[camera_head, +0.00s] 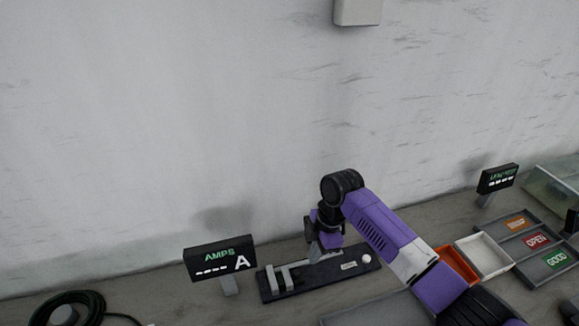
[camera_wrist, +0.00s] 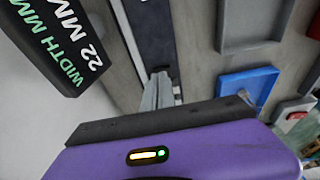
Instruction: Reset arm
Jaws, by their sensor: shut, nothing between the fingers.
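My gripper (camera_head: 316,254) is at the end of my purple and black arm, pointing down at the dark fixture plate (camera_head: 330,277) near the wall. In the wrist view the gripper's grey fingers (camera_wrist: 158,90) are together with nothing between them, and the dark strip of the fixture (camera_wrist: 150,35) runs beyond them. I cannot tell whether the fingertips touch the plate. The fixture carries upright grey blocks at its left, a small white label and a white round knob (camera_head: 367,259) at its right.
The AMPS display (camera_head: 219,258) stands left of the fixture; a width display (camera_wrist: 60,45) is close in the wrist view. Right are an orange tray (camera_head: 457,266), a white tray (camera_head: 484,256) and labelled bins (camera_head: 513,252).

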